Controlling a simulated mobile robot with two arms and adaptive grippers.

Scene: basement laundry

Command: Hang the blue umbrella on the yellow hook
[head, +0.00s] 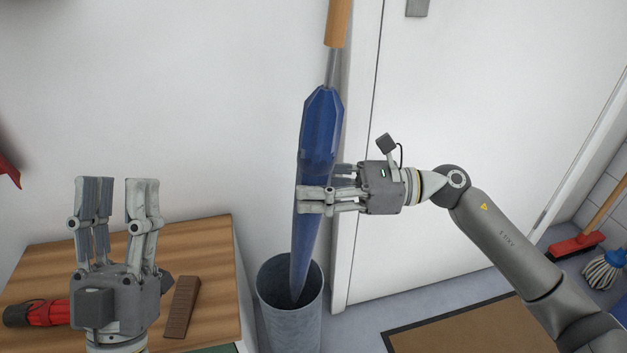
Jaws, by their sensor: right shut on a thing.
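The blue umbrella (322,130) stands nearly upright in the middle of the head view, its wooden handle (338,22) at the top and cut off by the picture's edge. Its lower tip reaches into the mouth of a grey bin (290,318); I cannot tell whether it touches the bin. My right gripper (318,188) comes from the right and is shut on the umbrella's lower half. My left gripper (116,185) is open and empty, fingers pointing up, in front of the wooden table. The yellow hook is not in view.
A wooden-topped table (215,250) at lower left carries a red and black umbrella-like object (40,313) and a brown block (182,306). A white door (480,130) is behind my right arm. A brown mat (470,330) lies on the floor. A red broom (577,243) stands at far right.

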